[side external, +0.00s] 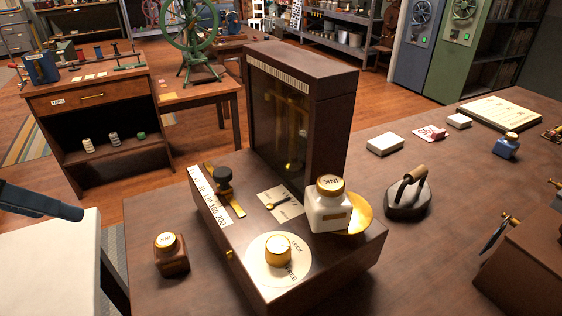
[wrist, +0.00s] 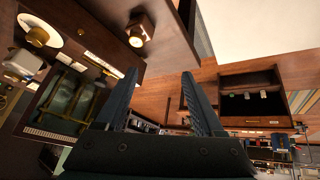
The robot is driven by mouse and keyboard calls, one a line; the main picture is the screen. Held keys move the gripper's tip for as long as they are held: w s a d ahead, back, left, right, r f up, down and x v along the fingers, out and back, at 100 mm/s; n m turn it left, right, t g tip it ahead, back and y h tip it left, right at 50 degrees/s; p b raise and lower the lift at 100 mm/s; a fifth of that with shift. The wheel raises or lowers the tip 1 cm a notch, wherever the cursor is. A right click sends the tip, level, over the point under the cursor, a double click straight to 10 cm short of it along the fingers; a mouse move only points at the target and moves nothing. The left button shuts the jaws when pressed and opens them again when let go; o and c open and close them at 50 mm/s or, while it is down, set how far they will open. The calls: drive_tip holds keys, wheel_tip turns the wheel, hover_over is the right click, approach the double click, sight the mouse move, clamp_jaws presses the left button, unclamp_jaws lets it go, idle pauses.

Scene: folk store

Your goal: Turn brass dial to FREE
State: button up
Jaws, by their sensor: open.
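The brass dial (side external: 278,250) is a round knob on a white disc marked LOCK and FREE, at the near end of the dark wooden balance case (side external: 330,276). I cannot tell which mark it is set to. In the wrist view the dial (wrist: 38,37) is at the upper left, with the picture turned over. My gripper (wrist: 160,72) is open, with nothing between its fingers, and is well apart from the dial. In the side view a dark blue-grey part of my gripper (side external: 40,204) shows at the left edge, left of the case.
A white ink bottle (side external: 330,209) sits on the brass pan (side external: 362,212) beside the dial. A brown ink bottle (side external: 171,257) stands left of the case. The tall glass-fronted cabinet (side external: 318,115) rises behind. A flat iron (side external: 407,197) is on the right. A black-knobbed slider (side external: 224,181) is on the case.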

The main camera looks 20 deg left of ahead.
drive_tip(key=w+a+r+t+y, duration=0.1)
drive_tip(key=w+a+r+t, duration=0.1)
drive_tip(key=w+r+t, duration=0.1)
drive_tip(key=shift+w+a+r+m+y, duration=0.25)
drive_tip(key=shift+w+a+m+y, duration=0.15)
drive_tip(key=shift+w, duration=0.4)
